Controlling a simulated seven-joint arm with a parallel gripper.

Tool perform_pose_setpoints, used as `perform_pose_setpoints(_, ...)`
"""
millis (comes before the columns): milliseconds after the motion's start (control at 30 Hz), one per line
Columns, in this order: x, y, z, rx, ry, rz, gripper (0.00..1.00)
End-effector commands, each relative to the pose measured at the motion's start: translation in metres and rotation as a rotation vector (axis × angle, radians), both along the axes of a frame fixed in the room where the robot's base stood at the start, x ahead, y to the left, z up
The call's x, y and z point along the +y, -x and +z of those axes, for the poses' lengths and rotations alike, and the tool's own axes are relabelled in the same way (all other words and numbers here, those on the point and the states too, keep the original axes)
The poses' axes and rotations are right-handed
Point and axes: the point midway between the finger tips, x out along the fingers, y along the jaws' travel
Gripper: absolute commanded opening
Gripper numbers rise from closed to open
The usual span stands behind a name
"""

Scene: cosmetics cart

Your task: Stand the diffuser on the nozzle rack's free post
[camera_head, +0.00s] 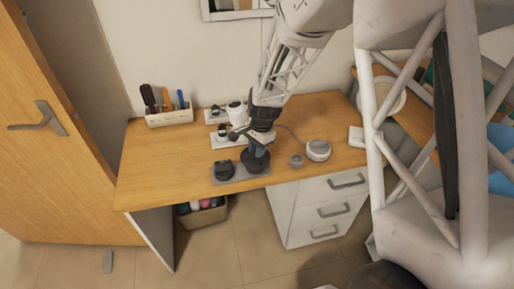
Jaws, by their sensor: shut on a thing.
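My gripper (257,148) is over the front middle of the wooden desk, pointing down. It is shut on a dark, round, wide piece, seemingly the diffuser (256,162). The diffuser is over the right end of a flat grey base, seemingly the nozzle rack (239,177), near the desk's front edge. A black nozzle (222,169) stands on the rack's left part. The free post does not show; the diffuser and gripper cover that end. I cannot tell whether the diffuser touches the rack or hangs just above it.
A white dryer-like object (237,112) and white stands with black parts (222,141) are behind my gripper. A small grey jar (296,161) and a round white device (318,150) are to the right. A brush holder (169,117) is at the back left. The desk's left front is clear.

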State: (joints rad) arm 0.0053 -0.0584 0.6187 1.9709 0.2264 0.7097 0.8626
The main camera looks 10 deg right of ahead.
Motion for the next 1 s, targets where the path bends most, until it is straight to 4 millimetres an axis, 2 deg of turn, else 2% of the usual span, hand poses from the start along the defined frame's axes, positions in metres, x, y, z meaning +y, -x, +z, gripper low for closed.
perform_pose_setpoints(233, 0.0, 0.0, -0.004, 0.0, 0.0, 0.0, 0.0)
perform_pose_setpoints(267, 0.0, 0.0, -0.004, 0.0, 0.0, 0.0, 0.26)
perform_pose_setpoints(400, 0.0, 0.0, -0.004, 0.0, 0.0, 0.0, 0.48)
perform_pose_setpoints(467, 0.0, 0.0, -0.004, 0.0, 0.0, 0.0, 0.54)
perform_pose_setpoints(767, 0.0, 0.0, -0.003, 0.0, 0.0, 0.0, 0.54)
perform_pose_setpoints(1000, -0.002, -0.002, 0.01, -0.003, 0.001, 0.001, 0.54)
